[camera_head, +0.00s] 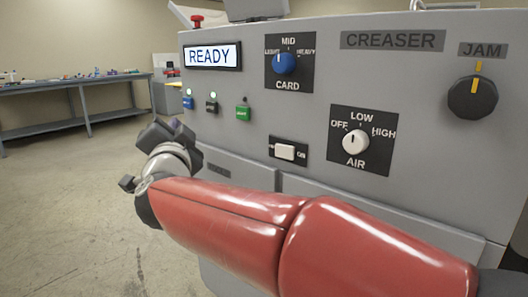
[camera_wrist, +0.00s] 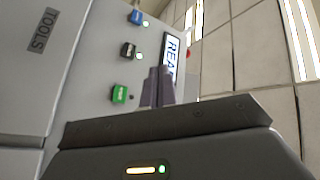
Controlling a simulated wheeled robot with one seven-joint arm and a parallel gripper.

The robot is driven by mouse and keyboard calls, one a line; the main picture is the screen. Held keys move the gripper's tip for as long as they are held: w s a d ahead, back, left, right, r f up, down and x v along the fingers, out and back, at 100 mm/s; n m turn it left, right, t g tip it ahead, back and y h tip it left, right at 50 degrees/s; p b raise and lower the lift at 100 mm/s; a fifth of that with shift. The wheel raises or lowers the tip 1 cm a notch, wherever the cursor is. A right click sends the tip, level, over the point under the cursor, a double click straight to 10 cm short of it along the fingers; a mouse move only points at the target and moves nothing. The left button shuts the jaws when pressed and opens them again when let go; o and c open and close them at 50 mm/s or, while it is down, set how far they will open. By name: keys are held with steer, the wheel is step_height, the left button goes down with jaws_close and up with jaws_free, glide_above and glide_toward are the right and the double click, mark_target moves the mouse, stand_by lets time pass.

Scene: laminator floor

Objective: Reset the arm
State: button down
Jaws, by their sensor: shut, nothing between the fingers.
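My arm reaches from the lower right across the front of the grey creaser machine (camera_head: 440,85) in the head view. My gripper (camera_head: 172,126) is at the left edge of the panel, below the green button (camera_head: 243,111). In the wrist view my gripper (camera_wrist: 158,72) has its fingers together with nothing between them. It points toward the panel near the READY display (camera_wrist: 171,55). The wrist view is turned sideways. It shows the green button (camera_wrist: 119,94), a black button (camera_wrist: 127,50) and a blue button (camera_wrist: 135,17) beside the fingers, with lit lamps.
The panel carries a blue CARD knob (camera_head: 285,63), a white AIR knob (camera_head: 355,142), a black JAM knob (camera_head: 473,97) and a white rocker switch (camera_head: 285,151). A red button (camera_head: 197,20) is on top. A workbench (camera_head: 80,88) stands at left; the floor between is clear.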

steer(key=s+d+f+n+g+h, duration=0.1)
steer(key=s+d+f+g, duration=0.3)
steer(key=s+d+f, duration=0.4)
steer(key=s+d+f+n+g+h, duration=0.2)
steer(key=s+d+f+g, duration=0.3)
steer(key=d, duration=0.9)
steer(key=s+d+f+n+g+h, duration=0.1)
steer(key=s+d+f+n+g, duration=0.3)
steer(key=s+d+f, duration=0.7)
step_height(320, 180, down, 4)
steer(key=shift+s+r+g+h+p, duration=0.2)
steer(key=shift+s+g+h+p, duration=0.15)
steer(key=shift+s+g, duration=0.25)
steer(key=shift+w+d, duration=0.1)
